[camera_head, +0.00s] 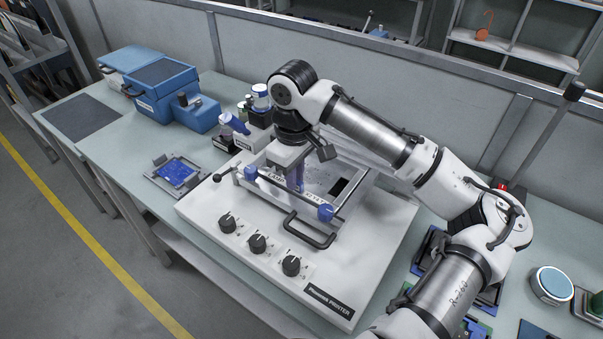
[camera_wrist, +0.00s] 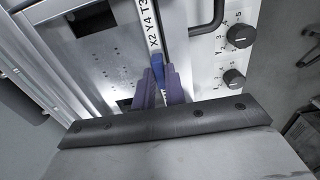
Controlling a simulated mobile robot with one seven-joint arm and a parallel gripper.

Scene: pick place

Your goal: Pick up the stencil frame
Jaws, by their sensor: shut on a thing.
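The stencil frame (camera_head: 316,195) is a pale metal frame lying on top of the white printer (camera_head: 215,213). Its front edge strip carries printed lettering, which also shows in the wrist view (camera_wrist: 150,36). My gripper (camera_head: 298,184) points down at this front edge, between two blue blocks of the printer. In the wrist view its purple fingers (camera_wrist: 160,88) are shut on the frame's edge, with a blue piece showing at their tips. The exact contact is partly hidden by the fingers. My arm covers the frame's back part in the head view.
A black handle (camera_head: 308,232) and three dark knobs (camera_head: 257,244) are at the printer's front. A blue board in a holder (camera_head: 177,174) lies to the left. Bottles (camera_head: 261,97) and blue boxes (camera_head: 160,83) stand behind. A round tin (camera_head: 551,284) is at right.

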